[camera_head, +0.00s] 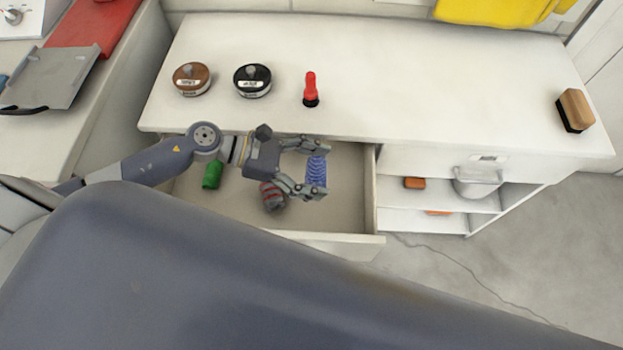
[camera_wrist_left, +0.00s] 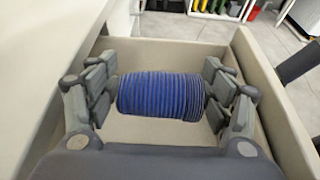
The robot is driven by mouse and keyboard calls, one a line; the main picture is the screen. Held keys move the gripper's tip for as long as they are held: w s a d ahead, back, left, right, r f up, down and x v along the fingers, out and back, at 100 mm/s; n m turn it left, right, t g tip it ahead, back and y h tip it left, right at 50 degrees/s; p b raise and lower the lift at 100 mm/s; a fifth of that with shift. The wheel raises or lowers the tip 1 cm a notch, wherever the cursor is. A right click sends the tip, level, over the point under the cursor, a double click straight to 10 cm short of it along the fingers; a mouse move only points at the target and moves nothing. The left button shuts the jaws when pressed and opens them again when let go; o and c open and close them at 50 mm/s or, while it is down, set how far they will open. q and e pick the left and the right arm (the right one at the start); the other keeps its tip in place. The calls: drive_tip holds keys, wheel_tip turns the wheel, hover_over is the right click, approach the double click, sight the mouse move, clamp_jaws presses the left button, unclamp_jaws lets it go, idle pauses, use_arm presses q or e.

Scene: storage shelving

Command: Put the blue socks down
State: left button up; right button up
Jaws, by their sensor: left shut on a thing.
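The blue socks (camera_head: 316,172) are a rolled, striped bundle between the fingers of my left gripper (camera_head: 312,170). In the left wrist view the socks (camera_wrist_left: 160,95) lie crosswise between both fingers of the left gripper (camera_wrist_left: 160,97), which is shut on them. The gripper is over the open drawer (camera_head: 345,220), and the drawer walls surround it in the wrist view. I cannot tell whether the socks touch the drawer floor. My right gripper is not in view.
In the drawer are a green roll (camera_head: 212,175) and a grey-red striped roll (camera_head: 272,196). On the counter (camera_head: 400,90) stand a brown tin (camera_head: 191,79), a black tin (camera_head: 252,81), a red-topped item (camera_head: 310,90) and a brush (camera_head: 575,110). A white pot (camera_head: 477,181) is on the shelf at right.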

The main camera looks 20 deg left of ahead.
use_arm(q)
wheel_tip(320, 180, down, 9)
drive_tip(key=shift+w+b, duration=0.1)
drive_tip(key=shift+b, duration=0.25)
drive_tip(key=shift+f+b, duration=0.65)
drive_tip(key=shift+b, duration=0.15)
drive_tip(key=shift+r, duration=0.1)
drive_tip(key=o, duration=1.1)
drive_tip(key=shift+c, duration=0.2)
drive_tip(key=shift+r, duration=0.1)
